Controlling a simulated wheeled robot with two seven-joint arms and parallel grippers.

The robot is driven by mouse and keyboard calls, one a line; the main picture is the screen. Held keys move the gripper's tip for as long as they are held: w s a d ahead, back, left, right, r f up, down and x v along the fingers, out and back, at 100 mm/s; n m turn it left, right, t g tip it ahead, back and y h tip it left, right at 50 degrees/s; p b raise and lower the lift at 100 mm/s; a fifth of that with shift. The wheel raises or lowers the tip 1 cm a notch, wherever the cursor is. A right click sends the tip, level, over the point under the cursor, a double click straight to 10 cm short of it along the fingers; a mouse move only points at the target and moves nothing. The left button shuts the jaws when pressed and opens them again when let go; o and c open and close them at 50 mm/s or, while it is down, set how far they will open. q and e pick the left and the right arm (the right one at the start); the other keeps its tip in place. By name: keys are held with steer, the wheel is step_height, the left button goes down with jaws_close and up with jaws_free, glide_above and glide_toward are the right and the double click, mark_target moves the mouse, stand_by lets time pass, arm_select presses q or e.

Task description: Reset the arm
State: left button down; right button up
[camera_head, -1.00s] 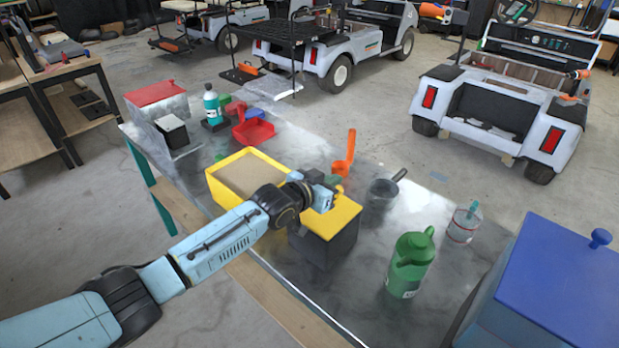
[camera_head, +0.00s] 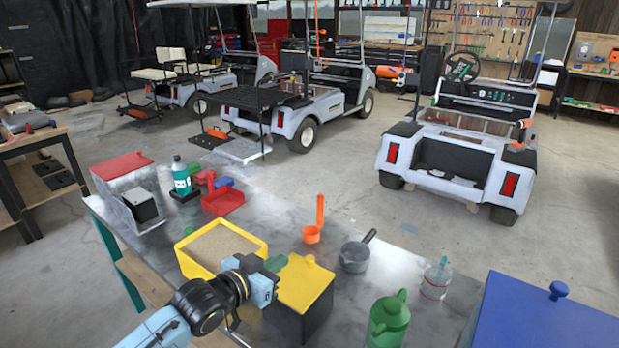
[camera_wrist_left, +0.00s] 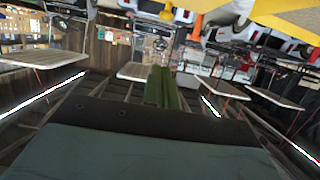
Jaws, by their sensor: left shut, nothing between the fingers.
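My left arm comes in from the bottom left in the head view. Its gripper (camera_head: 274,264) is shut and empty, the green fingers together, in front of the left edge of a black box with a yellow lid (camera_head: 306,284). I cannot tell whether it touches the box. In the left wrist view the closed green fingers (camera_wrist_left: 164,88) point away from the camera with nothing between them. A yellow surface (camera_wrist_left: 288,18) shows at that view's top right. My right gripper is in neither view.
On the grey table stand a yellow sand bin (camera_head: 188,265), an orange scoop (camera_head: 312,234), a grey pot (camera_head: 355,258), a clear jar (camera_head: 436,280), a green watering can (camera_head: 389,322) and a blue-lidded box (camera_head: 540,315). Golf carts (camera_head: 455,150) stand beyond on open floor.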

arm_select(q)
steer(key=s+f+n+g+y, duration=0.25)
steer(key=s+f, duration=0.45)
steer(key=s, duration=0.6)
steer(key=s+a+f+n+g+y, duration=0.1)
steer(key=s+a+f+g+y, duration=0.3)
steer(key=s, duration=0.6)
steer(key=s+a+r+n+g+y, duration=0.1)
steer(key=s+a+g, duration=0.2)
steer(key=s+a, duration=0.6)
steer(key=s+d+f+b, duration=0.1)
steer(key=s+f, duration=0.1)
steer(key=f, duration=1.1)
steer(key=s+d+f+b, duration=0.1)
steer(key=s+f, duration=0.1)
steer(key=f, duration=1.2)
steer(key=s+a+f+g+b, duration=0.1)
steer(key=s+a+f+g, duration=0.1)
steer(key=s+f, duration=1.3)
steer(key=shift+s+a+f+m, duration=0.3)
steer(key=shift+s+f+m, duration=0.1)
steer(key=shift+f, duration=0.15)
